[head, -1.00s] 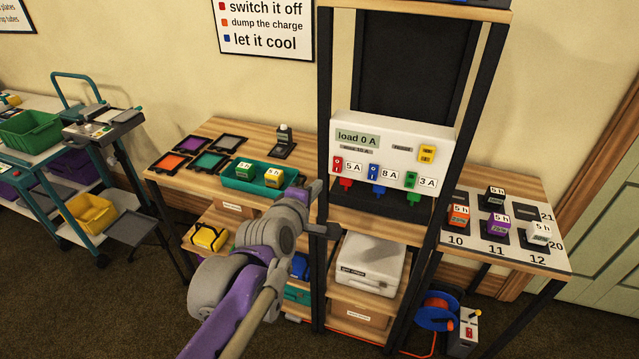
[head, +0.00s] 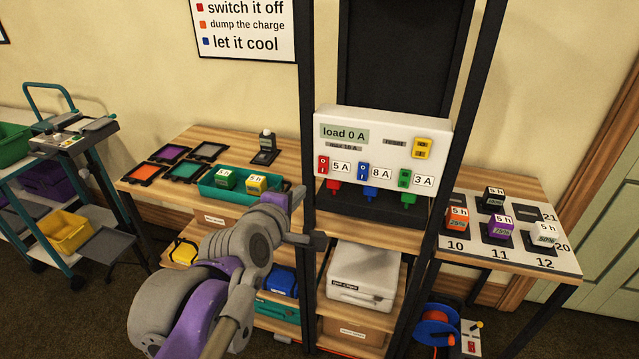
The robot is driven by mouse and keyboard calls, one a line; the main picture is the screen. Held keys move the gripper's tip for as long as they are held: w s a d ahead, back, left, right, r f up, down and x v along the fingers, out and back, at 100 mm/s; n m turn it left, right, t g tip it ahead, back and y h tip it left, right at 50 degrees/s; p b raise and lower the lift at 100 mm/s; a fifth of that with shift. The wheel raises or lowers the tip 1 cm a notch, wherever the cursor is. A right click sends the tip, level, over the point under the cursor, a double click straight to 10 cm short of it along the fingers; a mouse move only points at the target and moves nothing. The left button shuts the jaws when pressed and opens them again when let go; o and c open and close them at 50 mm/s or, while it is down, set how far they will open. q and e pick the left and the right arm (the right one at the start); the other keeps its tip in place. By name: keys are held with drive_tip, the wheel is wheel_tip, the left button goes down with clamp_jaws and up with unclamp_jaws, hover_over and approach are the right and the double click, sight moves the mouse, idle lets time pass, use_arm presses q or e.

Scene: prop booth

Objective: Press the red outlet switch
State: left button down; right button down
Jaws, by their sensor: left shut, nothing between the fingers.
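A white outlet panel (head: 400,143) stands on the rack shelf, its display reading "load 0 A". The red outlet switch (head: 323,166) is at the panel's left, beside a "5 A" label, with a red plug (head: 333,187) below it. The blue switch (head: 363,172) and green switch (head: 404,178) are to its right. A yellow switch (head: 423,148) sits at the upper right. My left gripper (head: 309,218) is shut and empty, below and left of the red switch and apart from it in the picture. My right gripper is out of view.
Black rack posts (head: 308,100) flank the panel. A teal tray (head: 213,191) with green and yellow blocks is on the left table (head: 180,143). The right table holds several blocks on a numbered mat (head: 470,230). A white case (head: 360,275) is on a lower shelf.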

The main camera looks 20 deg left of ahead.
sight(322, 172)
use_arm(q)
drive_tip(key=shift+s+r, duration=0.1)
drive_tip(key=shift+s, duration=0.05)
drive_tip(key=b+x, duration=0.1)
drive_tip(key=x, duration=1.3)
idle(0.4)
